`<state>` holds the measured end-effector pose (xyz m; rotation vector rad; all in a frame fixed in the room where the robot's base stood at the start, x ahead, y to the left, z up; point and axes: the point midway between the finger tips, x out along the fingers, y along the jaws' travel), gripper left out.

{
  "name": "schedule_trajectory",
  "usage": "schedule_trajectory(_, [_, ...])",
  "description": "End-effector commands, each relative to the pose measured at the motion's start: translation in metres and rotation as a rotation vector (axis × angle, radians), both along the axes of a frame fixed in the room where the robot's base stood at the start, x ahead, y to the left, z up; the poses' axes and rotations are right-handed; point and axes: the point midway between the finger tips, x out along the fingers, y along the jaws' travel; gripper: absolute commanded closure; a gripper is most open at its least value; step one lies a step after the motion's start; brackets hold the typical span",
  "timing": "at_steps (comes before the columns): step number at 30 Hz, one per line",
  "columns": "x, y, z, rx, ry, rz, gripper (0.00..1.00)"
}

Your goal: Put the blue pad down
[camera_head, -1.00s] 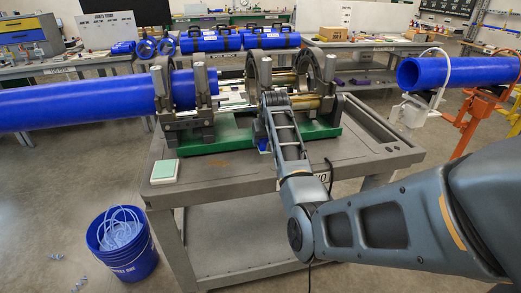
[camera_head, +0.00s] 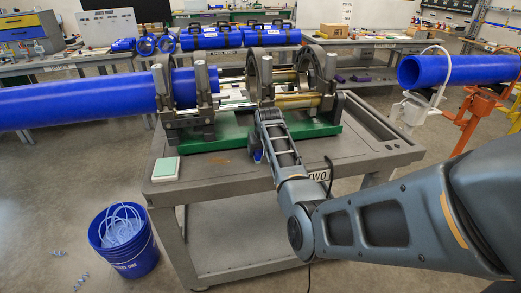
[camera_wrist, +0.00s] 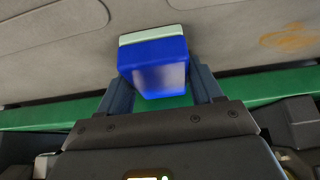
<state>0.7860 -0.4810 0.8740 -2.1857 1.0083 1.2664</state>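The blue pad (camera_wrist: 158,68) is a small block with a pale green layer along its far edge in the wrist view. It sits between the two fingers of my gripper (camera_wrist: 157,78), which are shut on its sides. In the head view a small part of the blue pad (camera_head: 257,156) shows left of my forearm, at the front of the green base and over the cart top; my arm hides most of my gripper. The pad is at or just above the grey cart top (camera_head: 225,170); I cannot tell whether it touches.
Cart top between block and gripper is clear. A blue bucket (camera_head: 124,246) stands on the floor.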

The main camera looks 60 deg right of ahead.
Motion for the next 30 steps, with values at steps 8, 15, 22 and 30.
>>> schedule_trajectory(8, [0.000, 0.000, 0.001, 0.000, 0.000, 0.000, 0.12])
schedule_trajectory(15, [0.000, 0.000, 0.004, -0.001, -0.001, 0.000, 0.12])
schedule_trajectory(22, [-0.008, 0.009, 0.025, -0.003, -0.001, 0.000, 0.12])
schedule_trajectory(30, [-0.024, 0.029, 0.070, -0.003, -0.003, 0.000, 0.12])
